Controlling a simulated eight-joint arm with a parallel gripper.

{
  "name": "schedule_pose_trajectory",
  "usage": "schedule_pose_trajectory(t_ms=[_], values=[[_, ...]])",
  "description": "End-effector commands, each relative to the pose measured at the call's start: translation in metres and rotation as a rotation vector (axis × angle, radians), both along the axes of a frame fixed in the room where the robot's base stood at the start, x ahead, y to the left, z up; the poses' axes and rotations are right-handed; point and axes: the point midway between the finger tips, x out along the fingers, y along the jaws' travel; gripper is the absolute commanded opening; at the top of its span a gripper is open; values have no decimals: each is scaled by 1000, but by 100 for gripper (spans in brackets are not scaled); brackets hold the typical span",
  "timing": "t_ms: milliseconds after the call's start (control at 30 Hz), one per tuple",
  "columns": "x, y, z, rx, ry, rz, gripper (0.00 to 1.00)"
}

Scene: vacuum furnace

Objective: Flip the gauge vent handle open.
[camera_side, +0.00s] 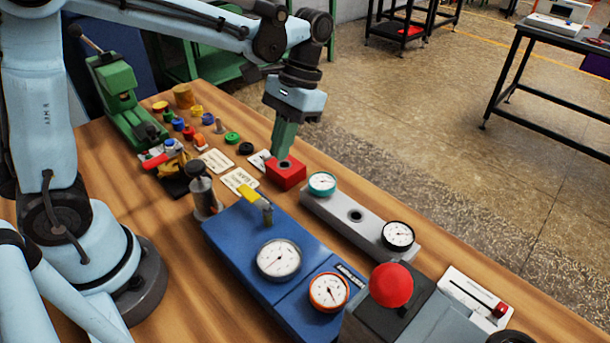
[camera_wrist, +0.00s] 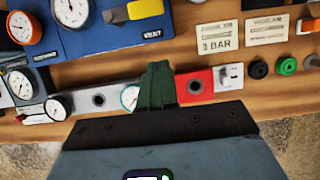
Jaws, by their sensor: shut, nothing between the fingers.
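A yellow handle (camera_side: 249,193) sits on a small metal valve at the back end of the blue gauge box (camera_side: 232,234). My gripper (camera_side: 281,155) has green fingers, shut and empty. It points down just over the red block (camera_side: 287,176), beyond the blue box and apart from the yellow handle. In the wrist view the fingers (camera_wrist: 158,66) are together, beside the red block (camera_wrist: 200,84); I cannot tell whether they touch it.
A grey bar (camera_side: 340,212) with dials lies beside the blue box. A dark metal cylinder (camera_side: 203,192) stands left of the handle. A red mushroom button (camera_side: 391,285) is at the front. Cards (camera_side: 239,180) and several coloured knobs lie behind.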

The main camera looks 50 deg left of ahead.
Motion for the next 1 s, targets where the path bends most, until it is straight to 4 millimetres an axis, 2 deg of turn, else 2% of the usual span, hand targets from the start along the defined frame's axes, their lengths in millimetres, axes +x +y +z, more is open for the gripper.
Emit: schedule_pose_trajectory(t_ms=[200, 400, 533, 1000], values=[[-15, 0, -29, 0, 0, -1, 0], [-39, 0, -27, 0, 0, -1, 0], [-48, 0, -27, 0, 0, 0, 0], [-51, 0, -27, -1, 0, 1, 0]])
